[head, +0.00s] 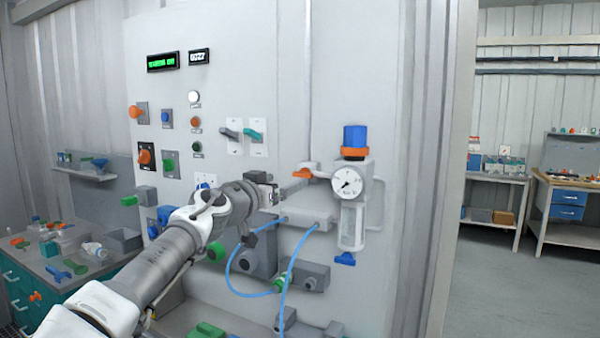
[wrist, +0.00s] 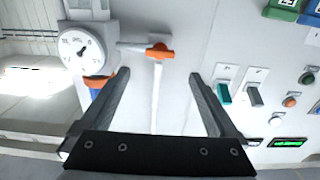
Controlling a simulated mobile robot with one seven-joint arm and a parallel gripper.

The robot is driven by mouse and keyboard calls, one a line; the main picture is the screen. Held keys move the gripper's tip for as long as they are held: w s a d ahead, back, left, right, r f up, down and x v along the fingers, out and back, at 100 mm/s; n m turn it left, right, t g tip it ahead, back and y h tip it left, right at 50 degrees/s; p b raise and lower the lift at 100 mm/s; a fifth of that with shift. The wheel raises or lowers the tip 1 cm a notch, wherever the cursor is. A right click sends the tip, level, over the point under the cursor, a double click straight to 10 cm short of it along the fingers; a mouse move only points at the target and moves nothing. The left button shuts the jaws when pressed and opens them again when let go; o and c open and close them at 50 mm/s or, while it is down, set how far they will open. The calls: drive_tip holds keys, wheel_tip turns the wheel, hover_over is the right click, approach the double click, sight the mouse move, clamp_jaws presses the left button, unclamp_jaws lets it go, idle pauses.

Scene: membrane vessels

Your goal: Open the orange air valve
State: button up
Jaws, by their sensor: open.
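The orange air valve (head: 303,174) sits on the pale panel, left of the round pressure gauge (head: 348,182). Its small orange handle lies roughly sideways, across the thin vertical pipe. In the wrist view the orange handle (wrist: 160,51) shows ahead of the fingertips, centred between them. My gripper (head: 292,188) is close in front of the valve, slightly below and left of it in the head view. In the wrist view my gripper (wrist: 159,76) is open, with nothing between its fingers. I see no contact with the handle.
A regulator with a blue knob (head: 355,136) stands just right of the valve. A grey block (head: 305,218) with blue hoses (head: 240,258) lies below. Grey and teal levers (head: 253,135) are up left. The panel above the valve is mostly bare.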

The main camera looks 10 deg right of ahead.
sight(301, 174)
drive_tip(key=p+x, duration=0.1)
drive_tip(key=x, duration=0.8)
drive_tip(key=shift+c, duration=0.3)
drive_tip(key=c, duration=1.3)
